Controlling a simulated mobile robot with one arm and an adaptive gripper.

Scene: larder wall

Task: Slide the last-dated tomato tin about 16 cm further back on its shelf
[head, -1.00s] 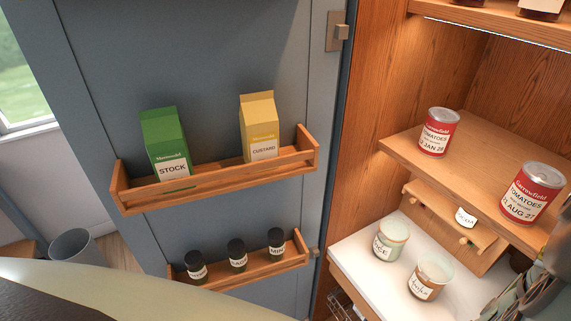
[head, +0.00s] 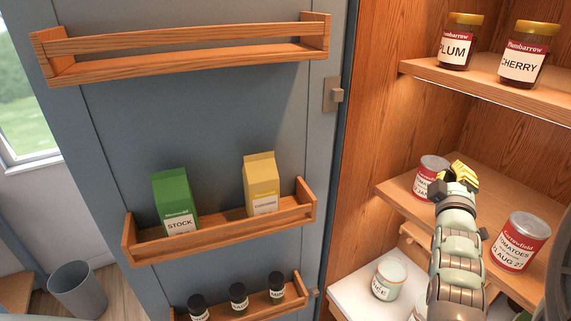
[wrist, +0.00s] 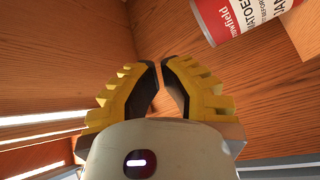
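Two red and white tomato tins stand on the middle wooden shelf. The left tin (head: 428,178) is partly hidden by my gripper; its label read JAN 28 in the earlier head view. The right tin (head: 515,243) reads AUG 27. My gripper (head: 463,172) is at the left tin's right side in the head view. In the wrist view, the gripper (wrist: 161,64) has its yellow fingers drawn together with only a narrow gap at the tips and nothing between them. The JAN tin (wrist: 240,14) shows at the upper right there, apart from the fingers.
Jars of plum (head: 459,42) and cherry (head: 524,54) stand on the shelf above (head: 490,85). A pale jar (head: 389,278) stands on the white surface below. The door rack (head: 220,232) at left holds cartons. Bare shelf (head: 497,190) lies between the tins.

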